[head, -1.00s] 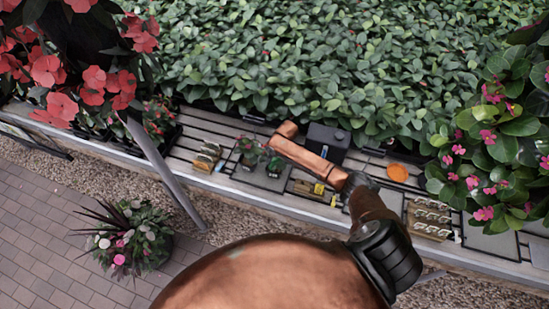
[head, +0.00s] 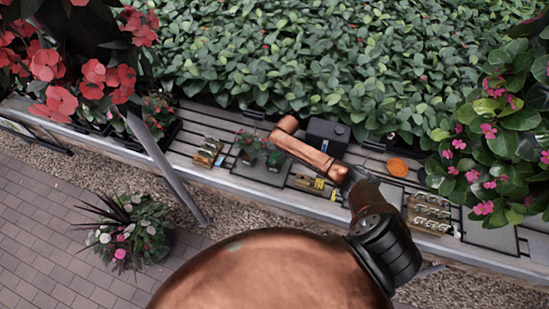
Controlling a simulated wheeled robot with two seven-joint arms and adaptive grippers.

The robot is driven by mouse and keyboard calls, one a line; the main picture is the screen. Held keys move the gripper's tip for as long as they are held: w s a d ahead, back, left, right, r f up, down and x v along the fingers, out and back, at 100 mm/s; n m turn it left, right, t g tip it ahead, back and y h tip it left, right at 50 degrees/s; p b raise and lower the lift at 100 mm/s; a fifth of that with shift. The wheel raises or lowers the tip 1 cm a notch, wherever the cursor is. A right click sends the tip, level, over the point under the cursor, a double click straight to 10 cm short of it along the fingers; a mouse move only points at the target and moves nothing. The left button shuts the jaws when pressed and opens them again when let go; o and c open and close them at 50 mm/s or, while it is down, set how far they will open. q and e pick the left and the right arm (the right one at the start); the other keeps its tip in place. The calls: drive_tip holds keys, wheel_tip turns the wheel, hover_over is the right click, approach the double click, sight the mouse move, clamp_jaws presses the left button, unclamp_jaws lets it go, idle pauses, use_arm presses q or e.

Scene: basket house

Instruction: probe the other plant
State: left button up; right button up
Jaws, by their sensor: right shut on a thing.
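Two small potted plants stand close together on a dark mat on the slatted bench. The left plant (head: 249,145) has small pink flowers, and the right plant (head: 275,159) is mostly green. My right arm reaches in from the bottom. My right gripper (head: 286,127) is at its far end, just right of and beyond the pots in the picture. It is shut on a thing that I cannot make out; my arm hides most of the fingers. I see no contact with either plant. My left gripper is not in view.
A dark box (head: 327,136) and an orange disc (head: 398,167) are on the bench (head: 190,179). A wooden rack (head: 207,152) stands left and a tray of small items (head: 430,213) right. Dense foliage (head: 300,60) lies behind; a floor planter (head: 125,231) stands in front.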

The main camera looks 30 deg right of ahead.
idle(0.4)
drive_tip(key=o, duration=1.5)
drive_tip(key=v, duration=1.2)
drive_tip(key=shift+s, duration=0.1)
